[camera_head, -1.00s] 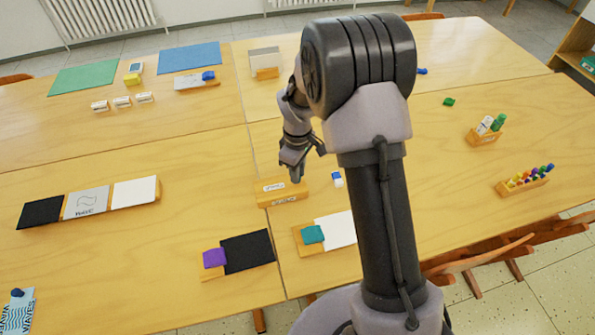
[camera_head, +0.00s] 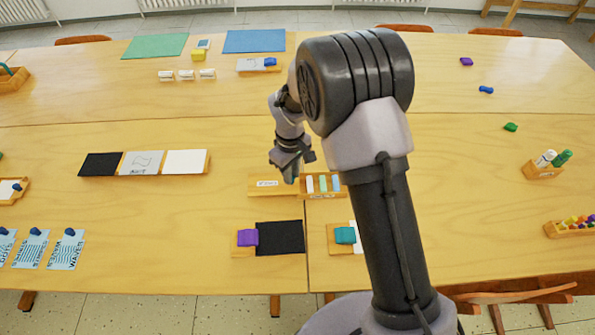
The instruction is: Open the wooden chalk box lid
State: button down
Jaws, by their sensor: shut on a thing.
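The wooden chalk box (camera_head: 322,196) stands on the table near the middle of the view, partly hidden by my arm. It is open at the top and shows several upright coloured chalk sticks (camera_head: 323,183). Its wooden lid (camera_head: 262,188), with a small white label, is just left of the box, off the chalks. My gripper (camera_head: 290,178) points down at the lid's right end and is shut on the lid. The contact is small and partly hidden by the fingers.
A board with a purple block (camera_head: 247,237) and a board with a teal block (camera_head: 345,235) lie nearer me. A row of black, grey and white panels (camera_head: 144,163) lies left. The table between the lid and panels is clear.

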jog(key=c, duration=1.3)
grip_release()
notch_tip(320, 180, up, 17)
jog(key=p, duration=0.6)
jog(key=shift+r+p, duration=0.2)
jog(key=shift+p, duration=0.15)
